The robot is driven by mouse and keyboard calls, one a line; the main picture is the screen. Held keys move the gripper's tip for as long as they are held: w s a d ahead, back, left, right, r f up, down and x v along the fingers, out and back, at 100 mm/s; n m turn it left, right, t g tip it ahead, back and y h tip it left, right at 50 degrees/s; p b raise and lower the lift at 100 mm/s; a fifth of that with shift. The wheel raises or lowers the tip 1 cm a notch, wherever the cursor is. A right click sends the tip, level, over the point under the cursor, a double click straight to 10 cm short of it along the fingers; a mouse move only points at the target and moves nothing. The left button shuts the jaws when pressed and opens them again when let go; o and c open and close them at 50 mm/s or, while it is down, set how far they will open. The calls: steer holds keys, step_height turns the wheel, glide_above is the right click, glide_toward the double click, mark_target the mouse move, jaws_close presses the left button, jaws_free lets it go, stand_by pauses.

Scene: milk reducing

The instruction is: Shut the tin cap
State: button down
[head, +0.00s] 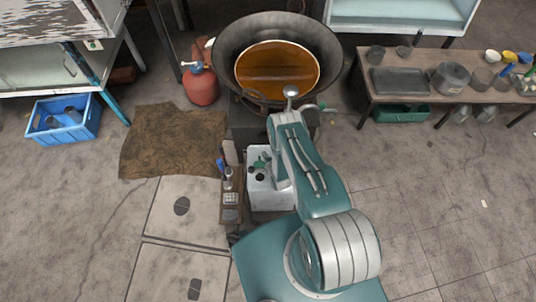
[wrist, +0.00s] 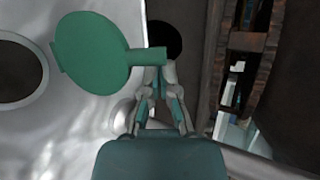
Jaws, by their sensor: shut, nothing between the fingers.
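The white tin (head: 270,197) stands at the lower middle of the head view, and its pale top (wrist: 85,125) fills the left of the wrist view. A round green cap (wrist: 92,52) with a tab on its right side shows there. To its left is a dark round opening with a pale rim (wrist: 45,62), which the cap does not cover. My gripper (wrist: 157,78) is shut and empty, its fingertips close to the end of the tab. I cannot tell whether they touch it. In the head view my arm partly hides the tin and gripper.
A dark round spot (wrist: 165,38) lies beyond my fingertips. A narrow wooden rack (head: 231,200) with small items stands just left of the tin. A big wok (head: 330,62) of orange-brown liquid is behind. A red canister (head: 201,88) stands at the back left.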

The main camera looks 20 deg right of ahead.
steer(key=shift+s+a+r, duration=0.35)
steer(key=shift+s+a, duration=0.05)
steer(key=shift+a, duration=0.2)
